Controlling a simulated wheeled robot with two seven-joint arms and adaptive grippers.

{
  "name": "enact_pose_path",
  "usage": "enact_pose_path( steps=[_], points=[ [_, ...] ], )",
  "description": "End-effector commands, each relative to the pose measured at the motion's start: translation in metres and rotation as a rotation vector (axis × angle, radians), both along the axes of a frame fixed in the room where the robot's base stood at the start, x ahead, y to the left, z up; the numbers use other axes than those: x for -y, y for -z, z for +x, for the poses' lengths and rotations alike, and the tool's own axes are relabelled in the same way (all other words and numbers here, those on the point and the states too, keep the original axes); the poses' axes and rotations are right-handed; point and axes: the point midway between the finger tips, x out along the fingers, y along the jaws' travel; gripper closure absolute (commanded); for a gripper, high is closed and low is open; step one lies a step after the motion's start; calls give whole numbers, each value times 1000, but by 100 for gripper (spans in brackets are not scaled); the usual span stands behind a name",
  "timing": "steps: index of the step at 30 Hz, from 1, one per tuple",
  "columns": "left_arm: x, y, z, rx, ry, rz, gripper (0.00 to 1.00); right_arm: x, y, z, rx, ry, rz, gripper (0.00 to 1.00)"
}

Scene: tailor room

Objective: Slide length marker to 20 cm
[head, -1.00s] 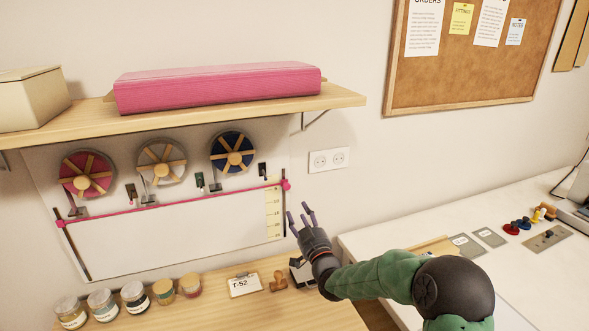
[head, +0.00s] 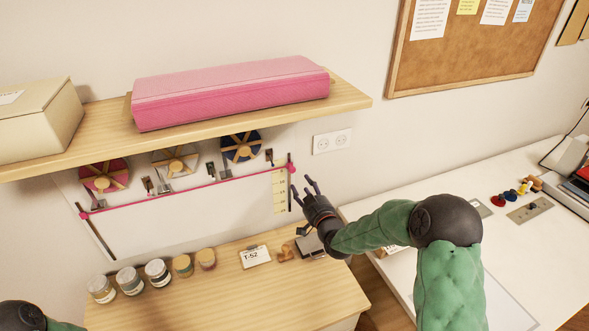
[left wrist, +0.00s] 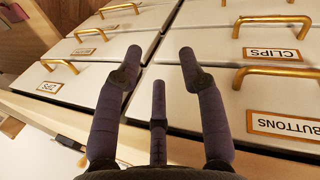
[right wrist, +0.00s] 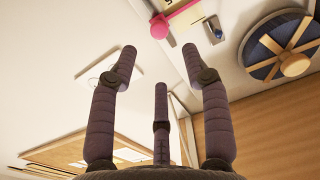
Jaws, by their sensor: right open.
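The length marker is a pink knob (head: 291,168) near the top of the dark right-hand rail, beside a yellow scale strip (head: 279,192) whose numbers are too small to read. A pink bar (head: 190,190) runs left from it across the white board. In the right wrist view the pink knob (right wrist: 159,27) is beyond the fingertips, near the top. My right gripper (head: 304,187) is open and empty, just right of the rail and apart from the knob. My left gripper (left wrist: 155,65) is open and empty in front of labelled drawers.
A wooden shelf (head: 235,112) with a pink fabric roll (head: 235,92) overhangs the board. Ribbon spools (head: 176,160) hang above the pink bar. Several jars (head: 130,280), a T-52 card (head: 255,256) and a stamp (head: 286,253) stand on the wooden counter (head: 220,300) below.

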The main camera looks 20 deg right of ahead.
Motion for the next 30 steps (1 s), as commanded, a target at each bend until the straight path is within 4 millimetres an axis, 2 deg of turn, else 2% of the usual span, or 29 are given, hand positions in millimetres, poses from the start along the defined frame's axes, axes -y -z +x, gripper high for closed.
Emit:
enact_pose_path(
  steps=[9, 15, 21, 30],
  points=[
    [0, -3, 0, 0, 0, 0, 60, 2, 0, 54, 1, -2, 0, 52],
    [0, -4, 0, 0, 0, 0, 60, 4, 0, 78, 1, 0, 0, 52],
    [0, -5, 0, 1, 0, 0, 60, 5, -1, 90, 2, 0, 0, 52],
    [0, -5, 0, 1, 0, 0, 60, 5, -1, 91, 1, 0, 0, 52]
  ],
)
